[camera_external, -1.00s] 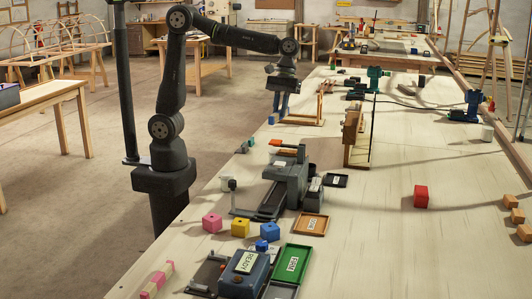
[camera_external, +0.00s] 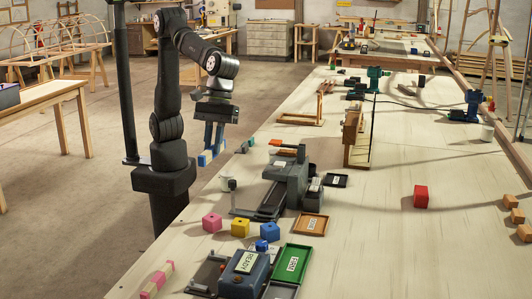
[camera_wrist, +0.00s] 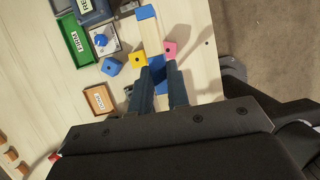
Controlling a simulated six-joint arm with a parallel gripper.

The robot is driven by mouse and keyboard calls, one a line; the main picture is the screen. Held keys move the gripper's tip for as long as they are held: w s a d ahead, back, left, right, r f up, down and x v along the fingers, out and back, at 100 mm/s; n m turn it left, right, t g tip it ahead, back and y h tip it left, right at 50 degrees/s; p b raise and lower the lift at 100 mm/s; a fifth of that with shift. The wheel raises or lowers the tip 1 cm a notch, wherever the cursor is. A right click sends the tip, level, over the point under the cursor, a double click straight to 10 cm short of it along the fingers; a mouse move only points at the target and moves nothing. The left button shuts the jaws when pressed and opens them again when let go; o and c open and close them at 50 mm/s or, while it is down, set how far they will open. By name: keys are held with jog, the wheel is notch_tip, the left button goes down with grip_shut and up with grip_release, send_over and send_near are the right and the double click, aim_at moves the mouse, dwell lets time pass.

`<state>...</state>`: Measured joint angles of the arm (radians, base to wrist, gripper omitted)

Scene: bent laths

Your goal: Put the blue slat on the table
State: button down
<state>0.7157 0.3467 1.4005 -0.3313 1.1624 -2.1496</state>
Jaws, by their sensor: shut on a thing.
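The blue slat is a straight-looking lath with blue ends and a pale wood middle. In the wrist view, its blue end and pale middle (camera_wrist: 150,38) reach out from between my gripper's fingers (camera_wrist: 161,68). In the external view, the slat (camera_external: 205,158) is small and partly hidden below my gripper (camera_external: 213,149), which is shut on it. My gripper points down at the left edge of the table (camera_external: 350,225). I cannot tell the slat's exact height above the table.
Pink (camera_external: 212,223), yellow (camera_external: 240,227) and blue cubes stand near the front left. A dark machine (camera_external: 290,180), a READY box (camera_external: 245,272), a green tray (camera_external: 291,262) and an orange tray (camera_external: 309,224) are nearby. A pink-ended lath (camera_external: 157,280) lies at the front. The centre right is mostly clear.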

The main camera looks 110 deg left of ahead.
jog(key=s+d, duration=1.4)
jog(key=s, duration=0.1)
notch_tip(320, 180, down, 10)
jog(key=w+f, duration=0.2)
jog(key=w, duration=0.2)
jog(key=w+f, duration=0.3)
jog(key=w, duration=0.1)
jog(key=w+f, duration=0.2)
jog(key=w, duration=0.1)
jog(key=shift+w+a+f, duration=0.15)
jog(key=shift+w+a, duration=0.05)
jog(key=shift+w, duration=0.2)
jog(key=shift+f, duration=2.05)
jog(key=shift+f, duration=0.2)
jog(key=c, duration=1.4)
grip_release()
jog(key=shift+r, duration=0.15)
